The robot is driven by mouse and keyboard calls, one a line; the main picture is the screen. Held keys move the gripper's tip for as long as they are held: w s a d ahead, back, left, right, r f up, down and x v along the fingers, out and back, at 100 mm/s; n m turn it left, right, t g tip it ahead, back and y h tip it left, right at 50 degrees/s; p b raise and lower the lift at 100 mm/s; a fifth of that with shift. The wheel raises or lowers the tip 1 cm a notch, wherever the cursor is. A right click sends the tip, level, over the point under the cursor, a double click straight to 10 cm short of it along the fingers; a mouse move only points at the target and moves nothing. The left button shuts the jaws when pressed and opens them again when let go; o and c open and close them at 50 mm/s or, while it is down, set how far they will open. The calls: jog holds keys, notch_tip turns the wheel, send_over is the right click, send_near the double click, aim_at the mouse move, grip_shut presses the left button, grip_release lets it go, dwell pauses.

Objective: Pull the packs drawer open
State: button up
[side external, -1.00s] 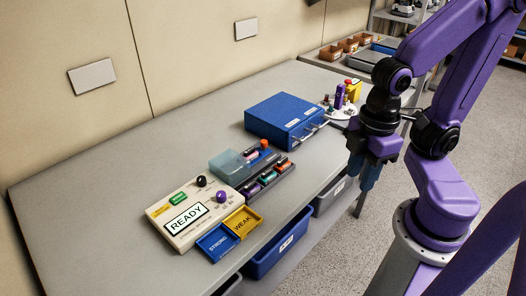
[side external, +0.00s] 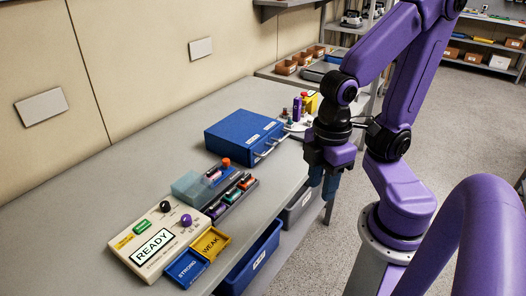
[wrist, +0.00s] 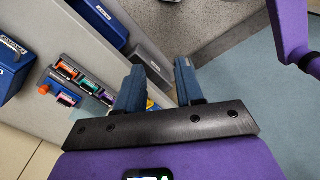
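The blue drawer cabinet (side external: 240,134) stands on the grey bench, with two pale labels on its top and two metal handles (side external: 268,149) on its front. Both drawers look shut; which one is the packs drawer cannot be read. My gripper (side external: 322,187) hangs in front of the bench edge, to the right of and below the handles, apart from them. In the wrist view its two blue fingers (wrist: 160,72) are spread, with nothing between them.
A pump panel reading READY (side external: 155,240), blue and yellow trays (side external: 210,243) and a cartridge rack (side external: 232,200) sit nearer the camera. Small items (side external: 300,110) stand behind the cabinet. Bins (side external: 255,258) sit below the bench. Bench left of the cabinet is clear.

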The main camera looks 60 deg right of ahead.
jog(key=m, duration=0.1)
jog(key=n+t+y, duration=0.6)
jog(key=n+t, duration=0.4)
jog(key=t, duration=0.4)
send_near(270, 151)
jog(key=x, duration=0.8)
jog(key=shift+f, duration=0.15)
grip_shut()
dwell(1.4)
